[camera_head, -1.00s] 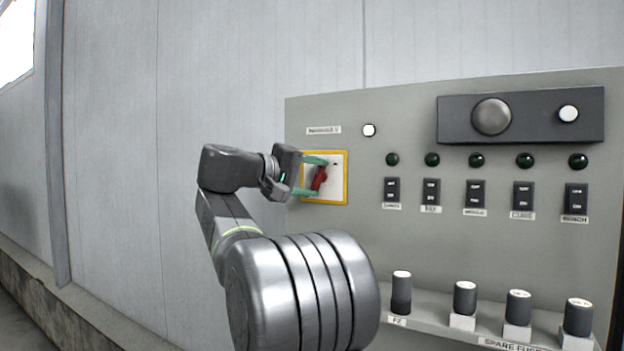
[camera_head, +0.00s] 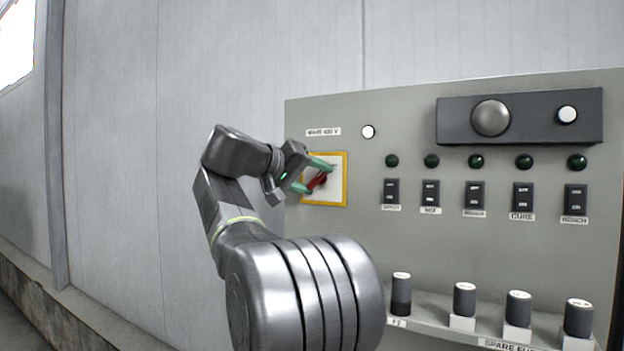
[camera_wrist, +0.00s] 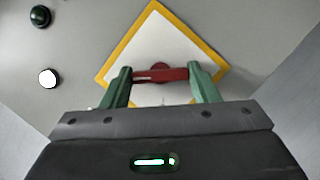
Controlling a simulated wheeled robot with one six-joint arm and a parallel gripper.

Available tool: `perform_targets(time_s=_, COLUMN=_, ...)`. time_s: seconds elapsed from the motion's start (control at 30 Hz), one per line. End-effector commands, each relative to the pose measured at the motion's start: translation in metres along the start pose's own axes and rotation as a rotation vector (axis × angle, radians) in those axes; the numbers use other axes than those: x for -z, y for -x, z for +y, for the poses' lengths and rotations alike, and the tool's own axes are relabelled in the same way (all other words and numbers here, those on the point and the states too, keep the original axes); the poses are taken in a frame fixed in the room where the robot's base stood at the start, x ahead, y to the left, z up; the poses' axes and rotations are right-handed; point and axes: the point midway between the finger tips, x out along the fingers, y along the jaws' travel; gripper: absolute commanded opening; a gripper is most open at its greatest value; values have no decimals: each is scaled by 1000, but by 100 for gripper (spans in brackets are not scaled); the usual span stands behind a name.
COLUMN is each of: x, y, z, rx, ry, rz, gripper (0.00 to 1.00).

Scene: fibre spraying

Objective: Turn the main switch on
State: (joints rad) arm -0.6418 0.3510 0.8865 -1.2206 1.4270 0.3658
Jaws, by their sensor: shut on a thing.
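The main switch has a red handle (camera_head: 317,180) on a white plate with a yellow border (camera_head: 345,180), at the left of the grey panel. In the wrist view the red handle (camera_wrist: 161,74) lies between the two green fingers, in front of the white plate (camera_wrist: 155,40). My gripper (camera_head: 316,176) is shut on the handle; its fingers also show in the wrist view (camera_wrist: 162,82). In the head view the handle is tilted, its right end higher. Part of the handle is hidden by the fingers.
To the right are a row of green lamps (camera_head: 431,161) above black labelled switches (camera_head: 431,193). A white round lamp (camera_head: 368,132) is above the main switch. Fuses (camera_head: 464,299) stand on a ledge below. A pale wall (camera_head: 130,150) is at left.

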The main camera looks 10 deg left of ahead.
Motion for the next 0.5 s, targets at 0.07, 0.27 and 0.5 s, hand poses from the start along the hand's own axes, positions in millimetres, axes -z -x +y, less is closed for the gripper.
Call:
perform_targets(time_s=0.07, x=-1, y=-1, z=-2, rx=3, ry=0, rz=-4, gripper=32)
perform_targets(time_s=0.27, x=-1, y=-1, z=-2, rx=3, ry=0, rz=-4, gripper=56)
perform_targets(time_s=0.5, x=-1, y=0, z=-1, rx=2, ry=0, rz=-2, gripper=76)
